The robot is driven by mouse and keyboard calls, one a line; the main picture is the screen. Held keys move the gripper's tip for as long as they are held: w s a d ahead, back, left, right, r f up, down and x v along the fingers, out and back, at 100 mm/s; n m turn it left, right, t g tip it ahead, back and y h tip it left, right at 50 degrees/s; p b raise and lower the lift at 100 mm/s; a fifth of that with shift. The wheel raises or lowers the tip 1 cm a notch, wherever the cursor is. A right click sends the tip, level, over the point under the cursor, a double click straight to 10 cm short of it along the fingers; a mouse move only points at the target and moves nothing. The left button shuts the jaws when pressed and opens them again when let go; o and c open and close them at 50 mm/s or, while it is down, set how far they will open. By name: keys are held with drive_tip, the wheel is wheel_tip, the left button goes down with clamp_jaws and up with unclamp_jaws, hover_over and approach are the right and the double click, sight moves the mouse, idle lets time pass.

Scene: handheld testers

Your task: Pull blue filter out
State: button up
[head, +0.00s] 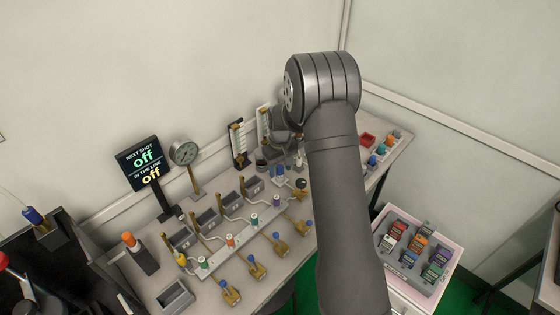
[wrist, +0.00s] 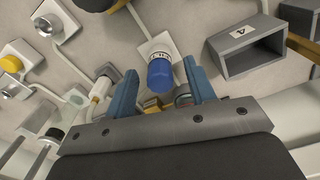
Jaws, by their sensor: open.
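The blue filter (wrist: 160,72) shows in the wrist view as a short blue cylinder with a white, marked band at its far end, in a pale square block (wrist: 152,47). My gripper (wrist: 159,66) is open, its two blue fingers on either side of the filter with gaps visible; they do not grip it. In the head view my gripper (head: 279,172) is small at the back of the bench, partly behind my arm. I cannot pick out the blue filter there.
A grey open box marked 4 (wrist: 250,46) stands close right of the fingers in the wrist view. Pale tubes and a yellow-capped fitting (wrist: 12,64) lie left. In the head view, several brass valves (head: 256,267) line the bench front and a display reading off (head: 145,163) stands left.

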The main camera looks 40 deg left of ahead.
sight(280, 167)
drive_tip(key=shift+f, duration=0.1)
clamp_jaws()
idle(0.3)
drive_tip(key=shift+r, duration=2.8)
